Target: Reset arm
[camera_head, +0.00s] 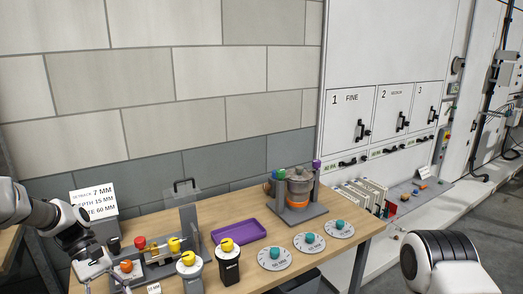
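My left arm comes in from the left, and its gripper (100,278) is at the lower left, by the front left of the wooden table (225,215). Its fingers are small and partly cut off at the bottom edge, so I cannot tell whether they are open or shut. My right arm shows only as a black and white link at the lower right. The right gripper is out of the frame.
A fixture with red, orange and yellow knobs (175,244) stands close to my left gripper. A purple tray (238,231), a metal pot on a stand (299,186) and grey discs with teal knobs (275,258) are on the table. Numbered cabinets (349,112) stand behind.

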